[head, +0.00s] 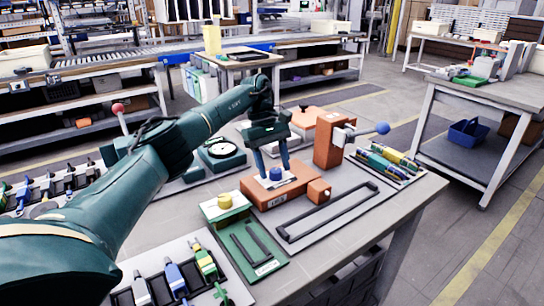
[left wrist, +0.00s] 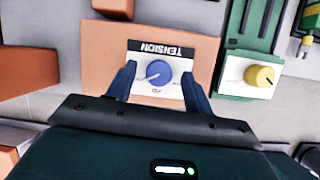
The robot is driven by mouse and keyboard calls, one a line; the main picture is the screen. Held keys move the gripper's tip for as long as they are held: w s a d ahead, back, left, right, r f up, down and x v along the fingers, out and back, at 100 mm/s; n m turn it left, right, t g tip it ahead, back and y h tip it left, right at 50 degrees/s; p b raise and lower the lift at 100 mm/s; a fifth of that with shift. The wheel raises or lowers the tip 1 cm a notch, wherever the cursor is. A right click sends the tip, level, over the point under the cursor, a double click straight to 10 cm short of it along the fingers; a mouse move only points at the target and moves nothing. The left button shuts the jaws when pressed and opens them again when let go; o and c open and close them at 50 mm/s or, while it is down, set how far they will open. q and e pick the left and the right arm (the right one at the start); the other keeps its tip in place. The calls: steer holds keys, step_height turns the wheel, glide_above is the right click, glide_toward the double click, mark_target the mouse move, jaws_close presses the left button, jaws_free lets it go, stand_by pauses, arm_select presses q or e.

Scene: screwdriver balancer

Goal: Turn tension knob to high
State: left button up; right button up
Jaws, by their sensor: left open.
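The blue tension knob (head: 275,174) sits on a white plate on top of an orange block (head: 283,197). In the left wrist view the blue knob (left wrist: 158,72) shows on a white label marked TENSION (left wrist: 160,50), which appears upside down. A pale pointer mark shows on the knob; the scale lettering is too small to read. My left gripper (head: 274,178) points down over the knob. Its fingers (left wrist: 158,80) are open, one on each side of the knob, with visible gaps. My right gripper is not in view.
A yellow knob (head: 225,201) sits on a green fixture (head: 250,250) beside the orange block. An orange post with a blue ball lever (head: 382,128) stands behind right. A tool tray (head: 385,165) lies at right, and screwdrivers (head: 175,278) lie at the front.

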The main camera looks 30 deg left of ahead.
mark_target(268, 172)
arm_select(q)
steer(key=v, duration=0.5)
steer(key=shift+r, duration=0.25)
steer(key=shift+p+v, duration=0.5)
steer(key=shift+v, duration=0.35)
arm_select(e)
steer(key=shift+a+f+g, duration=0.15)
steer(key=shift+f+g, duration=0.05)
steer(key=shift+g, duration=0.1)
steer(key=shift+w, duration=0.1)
